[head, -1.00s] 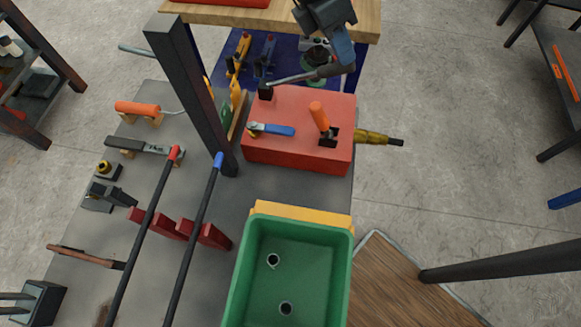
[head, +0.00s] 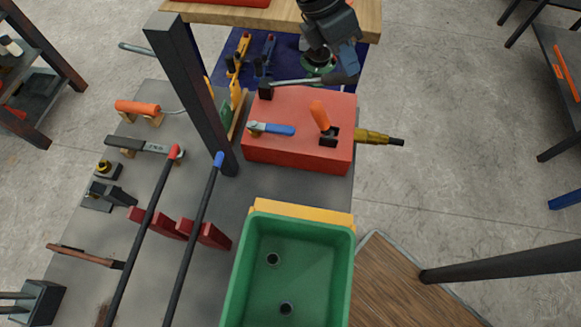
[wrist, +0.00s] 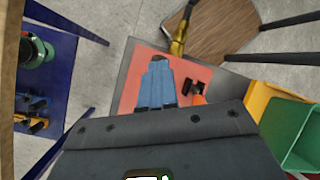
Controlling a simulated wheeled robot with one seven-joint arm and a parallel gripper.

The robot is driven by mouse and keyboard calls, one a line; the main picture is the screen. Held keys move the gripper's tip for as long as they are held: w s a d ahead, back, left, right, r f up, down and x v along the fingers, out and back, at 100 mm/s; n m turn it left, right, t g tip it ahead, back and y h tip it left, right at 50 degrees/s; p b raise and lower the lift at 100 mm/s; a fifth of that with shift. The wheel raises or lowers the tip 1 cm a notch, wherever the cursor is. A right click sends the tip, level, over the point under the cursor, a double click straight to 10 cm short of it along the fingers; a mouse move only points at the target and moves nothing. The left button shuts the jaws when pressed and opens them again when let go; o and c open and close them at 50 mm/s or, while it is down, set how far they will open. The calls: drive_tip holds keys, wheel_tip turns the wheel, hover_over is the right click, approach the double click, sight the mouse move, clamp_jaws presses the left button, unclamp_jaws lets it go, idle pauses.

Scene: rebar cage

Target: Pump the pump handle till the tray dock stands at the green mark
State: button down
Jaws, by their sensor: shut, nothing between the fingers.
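A red pump box (head: 270,155) stands on the grey bench. The pump handle (head: 300,83), a grey rod with a dark grip, runs from a black pivot on the box's far left to the right. My gripper (head: 347,60) is shut with its blue fingertips at the grip end, seemingly touching it from above; it also shows in the wrist view (wrist: 157,85) over the red box. There the handle is hidden. A green tray (head: 236,270) sits by a yellow part (head: 300,215), perhaps the tray dock. I cannot make out the green mark for certain.
A blue lever (head: 270,129) and an orange lever (head: 320,115) stand on the red box, close below the handle. A dark upright post (head: 195,90) rises to its left. Two long rods (head: 195,235) cross the bench. Open floor lies to the right.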

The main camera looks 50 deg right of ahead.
drive_tip(key=shift+f, duration=0.15)
drive_tip(key=shift+s+d+f, duration=0.1)
drive_tip(key=shift+s+f, duration=0.05)
drive_tip(key=shift+f, duration=0.4)
drive_tip(key=shift+s+d+f, duration=0.1)
drive_tip(key=shift+s+f, duration=0.05)
drive_tip(key=shift+f, duration=0.55)
drive_tip(key=shift+s+f+b, duration=0.1)
drive_tip(key=shift+f+b, duration=0.2)
drive_tip(key=shift+f, duration=0.3)
drive_tip(key=p+v, duration=0.3)
drive_tip(key=shift+s+d+r, duration=0.1)
drive_tip(key=shift+r, duration=0.25)
drive_tip(key=shift+p+v, duration=0.4)
drive_tip(key=shift+v, duration=1.95)
drive_tip(key=shift+s+d, duration=0.15)
drive_tip(key=shift+s, duration=0.1)
